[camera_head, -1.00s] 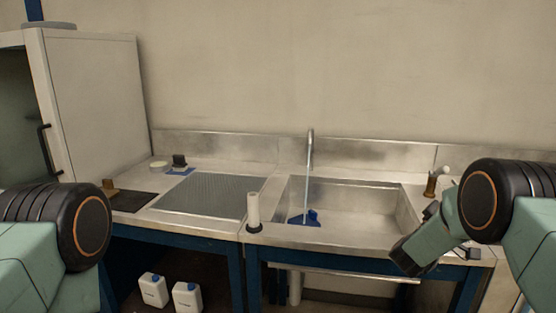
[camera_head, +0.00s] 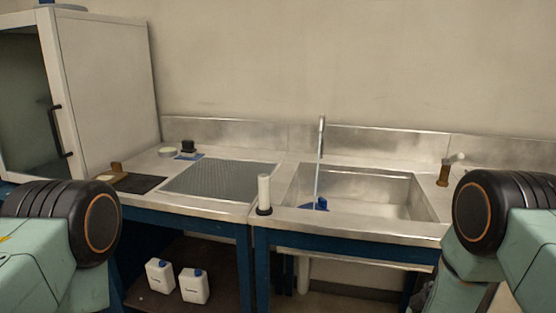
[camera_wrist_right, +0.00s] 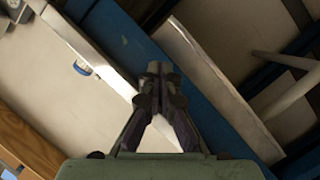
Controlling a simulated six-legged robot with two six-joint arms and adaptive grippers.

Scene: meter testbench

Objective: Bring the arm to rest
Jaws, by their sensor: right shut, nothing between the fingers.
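My right arm stands at the right edge of the head view, its black joint and green links folded low in front of the bench. Only a dark piece of what looks like my right gripper (camera_head: 424,297) shows at the bottom edge. In the right wrist view my right gripper (camera_wrist_right: 160,72) is shut and empty, its dark fingertips together, over blue framing and pale panels. My left arm's black joint and green link show at the left; the left gripper is out of view.
The steel sink (camera_head: 365,193) holds a blue object (camera_head: 318,205) under the running tap (camera_head: 321,135). A white cylinder (camera_head: 264,192) stands on the bench beside a ribbed drainboard (camera_head: 222,181). White bottles (camera_head: 194,286) stand below. A cabinet (camera_head: 105,90) is at the left.

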